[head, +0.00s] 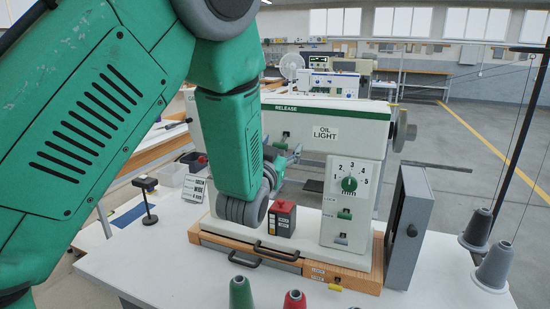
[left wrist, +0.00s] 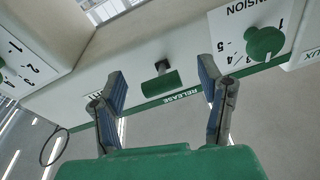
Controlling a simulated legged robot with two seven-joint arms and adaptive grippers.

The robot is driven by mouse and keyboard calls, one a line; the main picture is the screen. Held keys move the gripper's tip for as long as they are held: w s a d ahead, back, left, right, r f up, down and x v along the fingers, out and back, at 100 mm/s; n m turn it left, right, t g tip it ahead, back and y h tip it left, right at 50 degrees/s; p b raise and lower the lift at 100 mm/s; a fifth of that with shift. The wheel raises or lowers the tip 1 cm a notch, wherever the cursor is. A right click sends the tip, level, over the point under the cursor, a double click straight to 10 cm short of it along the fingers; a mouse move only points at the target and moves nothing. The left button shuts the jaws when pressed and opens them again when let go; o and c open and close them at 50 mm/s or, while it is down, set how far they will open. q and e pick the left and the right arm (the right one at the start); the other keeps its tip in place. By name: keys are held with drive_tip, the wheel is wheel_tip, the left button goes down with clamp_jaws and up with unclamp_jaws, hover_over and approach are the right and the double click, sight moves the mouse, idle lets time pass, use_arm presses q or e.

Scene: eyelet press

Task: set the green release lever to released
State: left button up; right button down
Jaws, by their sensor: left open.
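The green release lever (left wrist: 162,84) is a short green bar on a dark stem, on the pale machine arm near the RELEASE label (left wrist: 180,97). In the left wrist view it sits between my left gripper's two open fingers (left wrist: 162,82), with a gap on each side. I cannot tell how far it lies beyond the fingertips. In the head view my left gripper (head: 284,160) is beside the front of the white machine (head: 350,142), below the RELEASE strip. My green arm hides part of the machine there. My right gripper is not in view.
A tension dial (left wrist: 264,42) is right of the fingers in the left wrist view. A red and black box (head: 282,218) stands below the gripper on the machine base. A grey panel (head: 408,228) and thread cones (head: 494,265) are to the right.

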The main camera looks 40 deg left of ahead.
use_arm(q)
drive_tip(key=v, duration=1.1)
drive_tip(key=shift+d, duration=0.1)
drive_tip(key=shift+f, duration=0.1)
